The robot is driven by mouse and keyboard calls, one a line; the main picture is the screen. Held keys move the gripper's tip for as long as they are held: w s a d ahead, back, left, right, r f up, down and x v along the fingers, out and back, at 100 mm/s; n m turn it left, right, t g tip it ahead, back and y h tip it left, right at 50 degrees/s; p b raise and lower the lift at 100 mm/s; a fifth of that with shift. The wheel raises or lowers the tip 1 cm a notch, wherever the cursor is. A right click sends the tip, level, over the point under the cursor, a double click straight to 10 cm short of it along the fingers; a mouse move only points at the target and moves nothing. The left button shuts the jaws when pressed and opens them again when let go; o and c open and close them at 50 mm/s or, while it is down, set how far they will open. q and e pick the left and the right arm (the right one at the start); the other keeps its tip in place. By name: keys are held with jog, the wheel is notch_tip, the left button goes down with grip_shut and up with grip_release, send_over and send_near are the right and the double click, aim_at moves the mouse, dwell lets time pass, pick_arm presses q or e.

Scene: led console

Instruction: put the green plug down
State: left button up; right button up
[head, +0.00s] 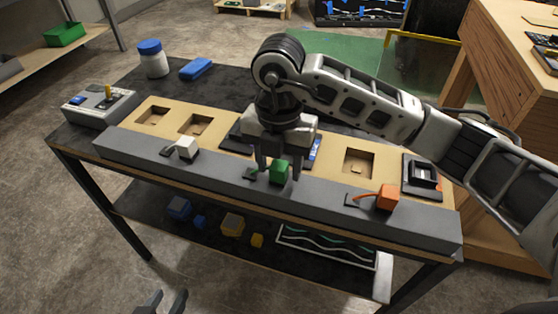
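The gripper hides part of the console behind the plug. My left gripper (163,303) is at the bottom edge, away from the console, with its two fingers apart and nothing between them.
A white plug (187,148) and an orange plug (387,197) sit on the same ledge. The tan panel (333,160) has square recesses. A grey control box (99,105), a blue-capped jar (152,60) and a blue block (196,69) stand at the left and back.

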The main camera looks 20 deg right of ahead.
aim_at(279, 165)
jog(key=shift+r, duration=0.1)
jog(key=shift+r, duration=0.25)
notch_tip(279, 165, up, 12)
jog(key=shift+f+p, duration=0.2)
jog(key=shift+p, duration=0.2)
